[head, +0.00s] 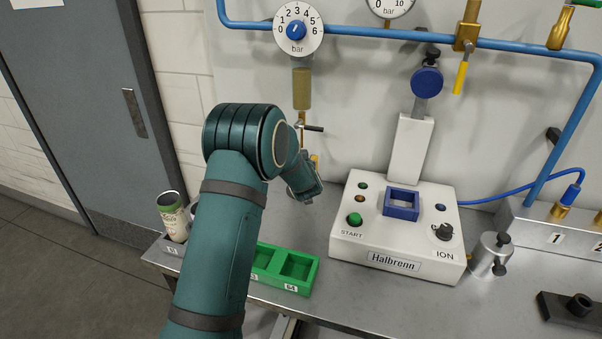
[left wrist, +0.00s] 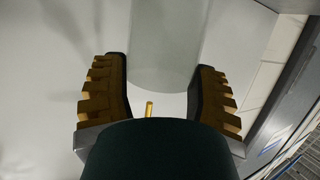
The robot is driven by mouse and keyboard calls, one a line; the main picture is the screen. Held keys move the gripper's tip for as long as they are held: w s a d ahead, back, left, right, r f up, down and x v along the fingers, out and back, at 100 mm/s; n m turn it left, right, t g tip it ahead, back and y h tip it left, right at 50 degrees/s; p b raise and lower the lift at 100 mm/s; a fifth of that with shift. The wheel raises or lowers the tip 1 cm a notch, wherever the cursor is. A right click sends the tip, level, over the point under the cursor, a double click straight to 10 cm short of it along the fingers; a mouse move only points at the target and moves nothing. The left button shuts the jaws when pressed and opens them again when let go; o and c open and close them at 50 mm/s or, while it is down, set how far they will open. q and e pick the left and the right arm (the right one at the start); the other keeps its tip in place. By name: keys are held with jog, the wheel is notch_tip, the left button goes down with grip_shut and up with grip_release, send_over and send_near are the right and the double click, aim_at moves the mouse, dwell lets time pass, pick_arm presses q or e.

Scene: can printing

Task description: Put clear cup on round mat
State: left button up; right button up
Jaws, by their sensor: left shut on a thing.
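My left gripper (left wrist: 160,92) is shut on the clear cup (left wrist: 165,45), a see-through cylinder between its two ribbed yellow fingers in the left wrist view. In the head view my left arm reaches up over the bench and bends to the right; its wrist is by the wall, left of the white machine. I do not make out a round mat in either view. My right gripper is not in view.
The white Halbrenn machine (head: 345,245) carries a blue square frame (head: 387,207). A green tray (head: 303,288) lies at the bench's front edge. An open can (head: 173,222) stands at the left end. A metal cylinder (head: 478,267) stands right of the machine. Blue pipes and gauges line the wall.

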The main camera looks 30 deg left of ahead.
pick_arm(q)
jog(key=f, duration=0.4)
jog(key=shift+w+b, duration=0.25)
jog(key=shift+b, duration=0.05)
jog(key=shift+f, duration=0.1)
jog(key=shift+f, duration=0.15)
jog(key=o, duration=1.2)
jog(key=shift+o, duration=0.2)
jog(key=shift+r, duration=0.3)
jog(key=v, duration=1.2)
jog(key=shift+p, duration=0.4)
